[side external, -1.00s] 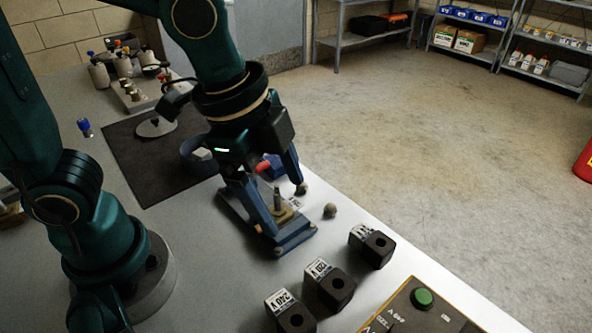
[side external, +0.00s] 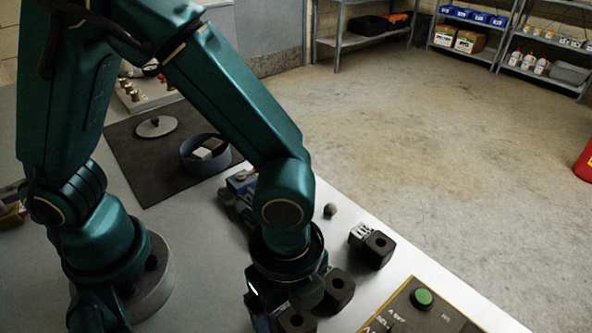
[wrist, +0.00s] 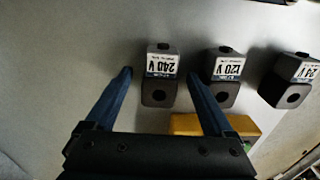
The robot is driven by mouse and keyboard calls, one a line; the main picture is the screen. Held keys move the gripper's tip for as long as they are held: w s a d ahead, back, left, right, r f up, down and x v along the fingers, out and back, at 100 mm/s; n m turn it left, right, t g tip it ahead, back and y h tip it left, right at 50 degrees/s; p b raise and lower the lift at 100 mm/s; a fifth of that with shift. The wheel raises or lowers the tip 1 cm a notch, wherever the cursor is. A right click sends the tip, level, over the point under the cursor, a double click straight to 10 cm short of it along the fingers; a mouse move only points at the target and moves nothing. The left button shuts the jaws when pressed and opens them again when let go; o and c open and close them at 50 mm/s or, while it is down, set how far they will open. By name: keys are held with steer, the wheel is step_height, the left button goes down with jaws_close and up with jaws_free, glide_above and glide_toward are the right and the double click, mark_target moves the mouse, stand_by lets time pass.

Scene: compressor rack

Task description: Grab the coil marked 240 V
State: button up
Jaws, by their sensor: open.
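The 240 V coil (wrist: 161,66), a dark block with a hole and a white label, stands on the bench between the spread fingers of my gripper (wrist: 160,76) in the wrist view. The fingers are open, one to each side of it; I cannot tell their height above the bench. In the side external view the 240 V coil (side external: 297,321) is partly hidden by my arm. The 120 V coil (wrist: 228,68) stands just right of the right finger. A third coil, its label reading 24 V (wrist: 300,70), stands farther right.
A control panel (side external: 440,312) with a green button lies at the bench's near right. A grey bowl (side external: 203,158) sits on a dark mat (side external: 140,176).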

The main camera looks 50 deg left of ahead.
steer(key=shift+f, duration=0.1)
jaws_close()
stand_by(0.3)
